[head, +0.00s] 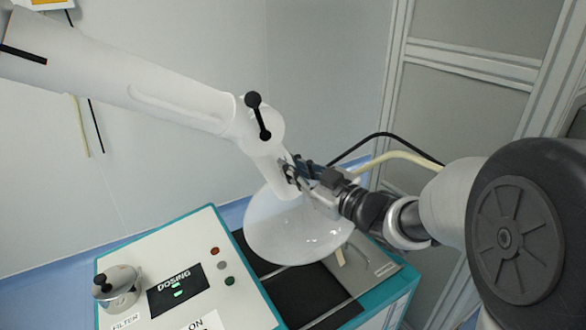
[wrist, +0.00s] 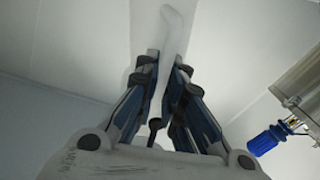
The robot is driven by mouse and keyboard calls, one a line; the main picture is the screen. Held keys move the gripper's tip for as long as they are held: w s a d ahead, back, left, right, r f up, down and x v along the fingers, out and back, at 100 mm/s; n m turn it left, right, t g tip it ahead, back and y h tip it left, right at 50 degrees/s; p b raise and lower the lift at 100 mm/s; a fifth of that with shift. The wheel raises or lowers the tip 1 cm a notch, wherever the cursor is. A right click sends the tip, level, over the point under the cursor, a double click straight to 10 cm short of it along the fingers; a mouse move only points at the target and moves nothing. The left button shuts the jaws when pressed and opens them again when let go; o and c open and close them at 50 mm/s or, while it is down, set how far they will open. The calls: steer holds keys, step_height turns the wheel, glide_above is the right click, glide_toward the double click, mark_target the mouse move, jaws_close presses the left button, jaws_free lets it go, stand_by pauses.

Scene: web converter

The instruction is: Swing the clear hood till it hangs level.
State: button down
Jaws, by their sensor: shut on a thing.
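The clear hood (head: 292,238) is a see-through dome at the lower end of a thick white jointed arm (head: 150,82). It hangs over the machine's dark top, apart from it as far as I can see; its exact tilt is hard to judge. My gripper (head: 292,171) reaches in from the right to the neck just above the hood. In the wrist view my gripper (wrist: 163,85) has its blue-grey fingers closed on both sides of a narrow pale part (wrist: 172,45), which looks like part of the hood's mount. My gripper hides part of the neck.
The teal-edged machine (head: 235,300) stands below, with a dosing display (head: 176,290) and a metal pot with a black knob (head: 117,288) at left. A dark cable and a cream hose run behind my wrist. A blue-capped fitting (wrist: 268,138) shows at right in the wrist view.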

steer(key=a+m, duration=0.1)
steer(key=s+a+f+m, duration=0.1)
steer(key=shift+s+f+m, duration=0.1)
steer(key=shift+s+m, duration=0.05)
steer(key=shift+m, duration=0.25)
steer(key=shift+s+a+m+t, duration=0.2)
steer(key=shift+a+m+t, duration=0.1)
steer(key=shift+m, duration=0.3)
steer(key=c, duration=1.7)
jaws_free()
steer(key=shift+d, duration=0.1)
steer(key=v, duration=1.2)
steer(key=shift+f, duration=0.1)
